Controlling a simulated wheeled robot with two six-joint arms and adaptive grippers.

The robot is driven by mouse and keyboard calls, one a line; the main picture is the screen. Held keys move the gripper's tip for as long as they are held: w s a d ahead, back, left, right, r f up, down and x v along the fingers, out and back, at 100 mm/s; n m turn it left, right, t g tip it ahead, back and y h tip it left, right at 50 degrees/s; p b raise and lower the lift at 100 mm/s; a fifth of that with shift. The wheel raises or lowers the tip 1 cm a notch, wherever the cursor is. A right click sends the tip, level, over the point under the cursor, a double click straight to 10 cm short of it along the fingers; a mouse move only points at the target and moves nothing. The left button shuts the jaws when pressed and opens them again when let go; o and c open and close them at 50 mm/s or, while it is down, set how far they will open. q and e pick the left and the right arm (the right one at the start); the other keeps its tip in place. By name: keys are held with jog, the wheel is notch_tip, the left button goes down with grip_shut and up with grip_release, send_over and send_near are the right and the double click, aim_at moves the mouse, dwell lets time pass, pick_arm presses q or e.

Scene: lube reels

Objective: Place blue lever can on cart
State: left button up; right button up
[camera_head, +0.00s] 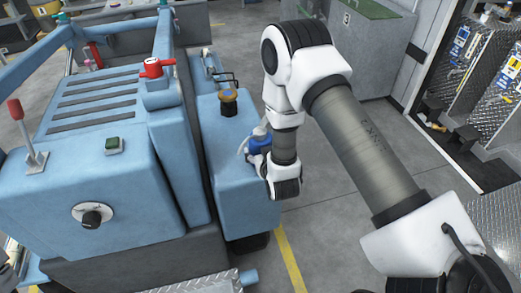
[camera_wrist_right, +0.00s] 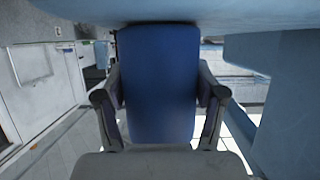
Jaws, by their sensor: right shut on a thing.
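The blue lever can (camera_head: 260,141) is in the head view beside the blue cart (camera_head: 120,195), over its low right-hand ledge. It has a pale top and spout, and my arm partly covers it. My right gripper (camera_head: 264,166) is shut on it. In the right wrist view the can's blue body (camera_wrist_right: 158,85) stands between the two fingers of my right gripper (camera_wrist_right: 160,103). A pale blue surface crosses the top of that view. I cannot tell whether the can touches the ledge.
A yellow and black can (camera_head: 228,103) with a lever stands on the ledge behind the blue can. A red-topped fitting (camera_head: 152,68) and a red-knobbed lever (camera_head: 27,137) rise from the cart. Open floor with a yellow line (camera_head: 288,258) lies right of the cart.

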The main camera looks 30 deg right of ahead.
jog(key=shift+f, duration=0.2)
jog(key=o, duration=1.5)
jog(key=shift+r, duration=0.15)
